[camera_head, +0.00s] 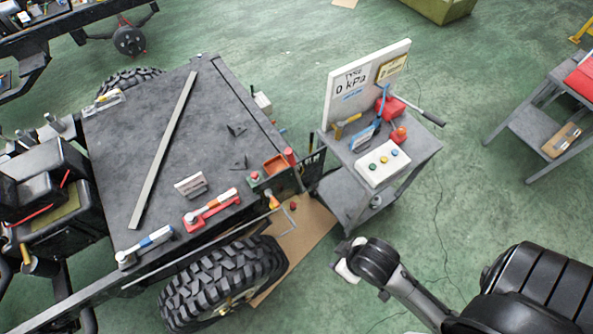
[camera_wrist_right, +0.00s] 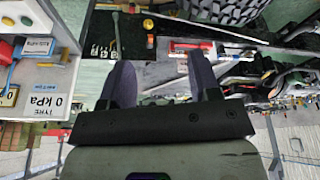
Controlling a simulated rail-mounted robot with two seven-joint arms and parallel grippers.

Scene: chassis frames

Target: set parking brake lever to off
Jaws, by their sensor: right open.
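On the grey chassis deck (camera_head: 120,150), a lever on a red base (camera_head: 212,209) sits near the front edge, and a blue-and-white lever (camera_head: 145,246) sits to its left. A small sign (camera_head: 190,185) stands behind the red one; its text is too small to read, so I cannot tell for sure which is the parking brake lever. My right gripper (camera_head: 348,264) is right of the chassis and wheel, apart from the levers. In the wrist view my right gripper (camera_wrist_right: 163,88) is open and empty, with a red part (camera_wrist_right: 190,45) beyond its fingers. My left gripper is not in view.
A grey cart (camera_head: 345,190) with a tyre-pressure board (camera_head: 365,85) and a button box (camera_head: 383,166) stands right of the chassis. A big tyre (camera_head: 222,280) sits at the deck's front edge.

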